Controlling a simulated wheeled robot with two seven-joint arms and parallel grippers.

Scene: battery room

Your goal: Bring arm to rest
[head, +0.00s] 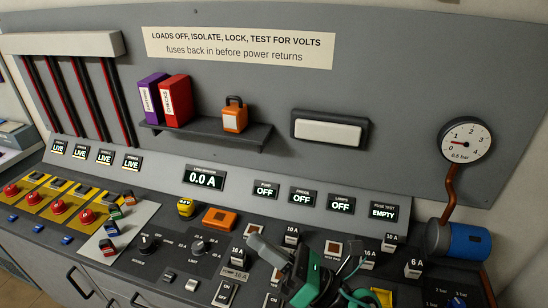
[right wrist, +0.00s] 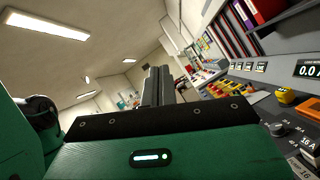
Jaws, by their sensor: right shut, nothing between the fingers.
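My right gripper (head: 256,242) is in the lower middle of the head view, above the sloping control desk (head: 170,262). Its grey fingers point up and left, and its green body hides part of the desk's right half. In the right wrist view its dark fingers (right wrist: 157,86) stand together, shut with nothing between them. The fingers look clear of the desk in that view. My left gripper is in neither view.
The desk carries red buttons (head: 58,207), a yellow block (head: 185,207), an orange block (head: 219,218) and rotary knobs (head: 198,246). Behind it, a shelf (head: 190,133) holds binders (head: 174,101) and an orange padlock (head: 235,117).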

